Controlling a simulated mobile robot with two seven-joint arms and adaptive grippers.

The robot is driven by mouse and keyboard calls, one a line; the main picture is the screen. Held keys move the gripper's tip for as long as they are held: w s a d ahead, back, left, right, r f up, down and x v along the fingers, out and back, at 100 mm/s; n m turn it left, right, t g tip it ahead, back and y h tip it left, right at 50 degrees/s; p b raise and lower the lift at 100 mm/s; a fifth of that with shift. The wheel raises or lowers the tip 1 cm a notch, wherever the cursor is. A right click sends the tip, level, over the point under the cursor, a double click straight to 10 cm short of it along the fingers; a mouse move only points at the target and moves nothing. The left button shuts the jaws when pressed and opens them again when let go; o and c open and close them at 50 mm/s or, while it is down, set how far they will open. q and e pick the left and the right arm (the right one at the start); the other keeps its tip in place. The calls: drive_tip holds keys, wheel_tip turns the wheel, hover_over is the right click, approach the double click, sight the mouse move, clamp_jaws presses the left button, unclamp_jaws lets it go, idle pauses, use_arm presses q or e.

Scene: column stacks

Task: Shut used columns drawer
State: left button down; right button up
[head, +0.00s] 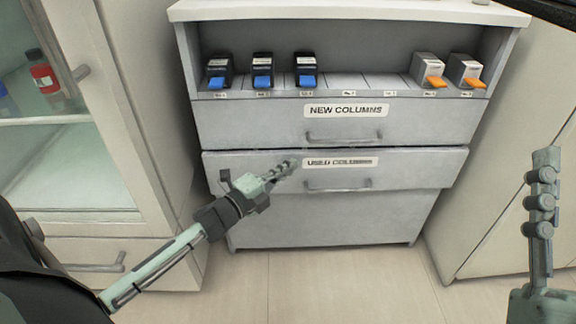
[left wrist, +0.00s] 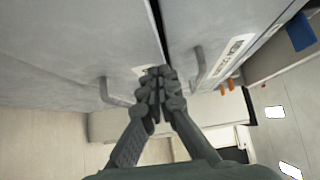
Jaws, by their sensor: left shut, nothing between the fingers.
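The used columns drawer (head: 420,170) is the lower grey drawer, labelled "USED COLUMNS", with a bar handle (head: 338,188). It stands slightly out from the cabinet, with a dark gap along its top edge. In the left wrist view its front (left wrist: 60,60) fills the left side. My left gripper (head: 291,165) is shut and empty, its fingertips in front of the drawer face just left of the label. In the left wrist view the fingers (left wrist: 155,75) partly cover the label; I cannot tell if they touch. My right gripper (head: 541,195) is at the right edge, seen side-on, away from the drawer.
The new columns drawer (head: 230,120) above appears shut. Black boxes with blue fronts (head: 262,70) and grey boxes with orange fronts (head: 430,70) stand on the shelf above. A glass-front cabinet (head: 120,150) is on the left. The floor (head: 330,280) in front is clear.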

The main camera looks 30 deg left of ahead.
sight(288, 155)
use_arm(q)
drive_tip(key=shift+w+a, duration=0.4)
drive_tip(key=shift+w, duration=0.2)
drive_tip(key=shift+w+a, duration=0.65)
drive_tip(key=shift+w, duration=0.3)
drive_tip(key=shift+a+r, duration=0.1)
drive_tip(key=shift+a, duration=0.05)
